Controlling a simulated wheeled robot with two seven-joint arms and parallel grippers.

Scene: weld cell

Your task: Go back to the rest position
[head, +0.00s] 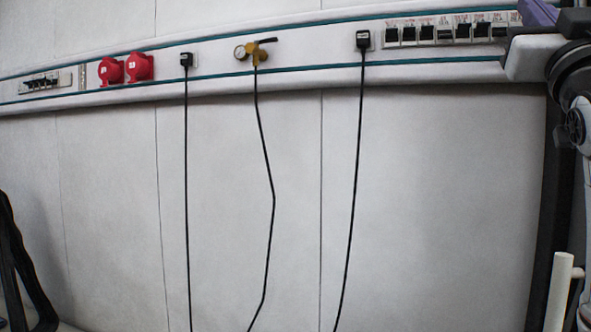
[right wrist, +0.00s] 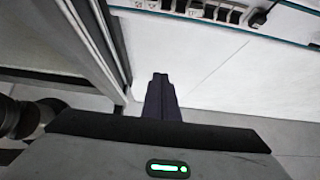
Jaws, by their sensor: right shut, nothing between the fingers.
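My right gripper (right wrist: 160,80) shows in the right wrist view with its dark fingers together and nothing between them. It points toward the pale wall panels and touches nothing that I can see. In the head view a purple part of the right gripper (head: 541,12) shows at the top right corner, in front of the end of the wall rail. My right arm runs down the right edge. My left gripper is in neither view.
A white wall rail (head: 300,82) carries breakers (head: 407,36), red sockets (head: 139,66), black plugs (head: 363,40) and a brass valve (head: 258,54). Black cables hang below. A black slanted frame (head: 18,262) stands at lower left, a white upright post (head: 558,293) at lower right.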

